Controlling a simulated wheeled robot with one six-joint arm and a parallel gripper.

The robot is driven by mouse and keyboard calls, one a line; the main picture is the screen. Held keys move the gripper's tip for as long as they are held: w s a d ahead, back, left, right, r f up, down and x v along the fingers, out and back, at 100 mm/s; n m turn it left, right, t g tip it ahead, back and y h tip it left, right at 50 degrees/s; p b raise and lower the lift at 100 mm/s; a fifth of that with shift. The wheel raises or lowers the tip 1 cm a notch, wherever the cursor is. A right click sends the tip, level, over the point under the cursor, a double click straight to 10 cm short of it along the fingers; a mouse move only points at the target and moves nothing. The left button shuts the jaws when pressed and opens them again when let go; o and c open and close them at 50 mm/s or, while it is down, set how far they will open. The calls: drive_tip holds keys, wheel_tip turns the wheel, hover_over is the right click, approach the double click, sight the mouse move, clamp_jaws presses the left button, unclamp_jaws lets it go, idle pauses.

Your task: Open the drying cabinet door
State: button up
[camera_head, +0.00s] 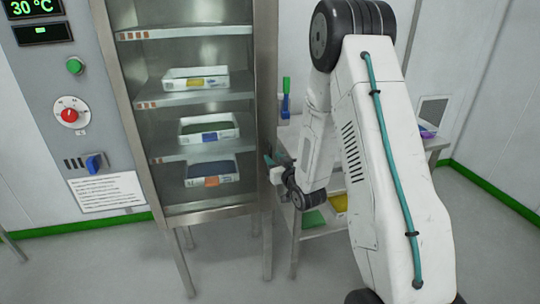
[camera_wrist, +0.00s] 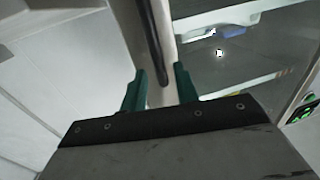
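The drying cabinet (camera_head: 181,209) stands left of centre in the head view, a steel frame with shelves showing through its front. The door's steel upright (camera_head: 264,70) is at the cabinet's right edge, and the door looks shut. My gripper (camera_head: 272,162) is at that edge, partly hidden by my wrist. In the wrist view, the teal fingers of my gripper (camera_wrist: 160,88) stand apart on either side of a dark bar-like handle (camera_wrist: 156,45) in front of a pale upright. Small gaps seem to show beside the bar. Contact is unclear.
Several white trays (camera_head: 196,78) sit on the cabinet shelves. A control panel (camera_head: 62,82) with a red knob and blue switch is at the left. A side table (camera_head: 287,132) stands close behind my arm at the right. Open floor (camera_head: 225,270) lies in front.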

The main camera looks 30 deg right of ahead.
sight(271, 155)
drive_tip(key=shift+w+d, duration=0.1)
drive_tip(key=shift+w, duration=1.75)
clamp_jaws()
drive_tip(key=shift+s, duration=0.1)
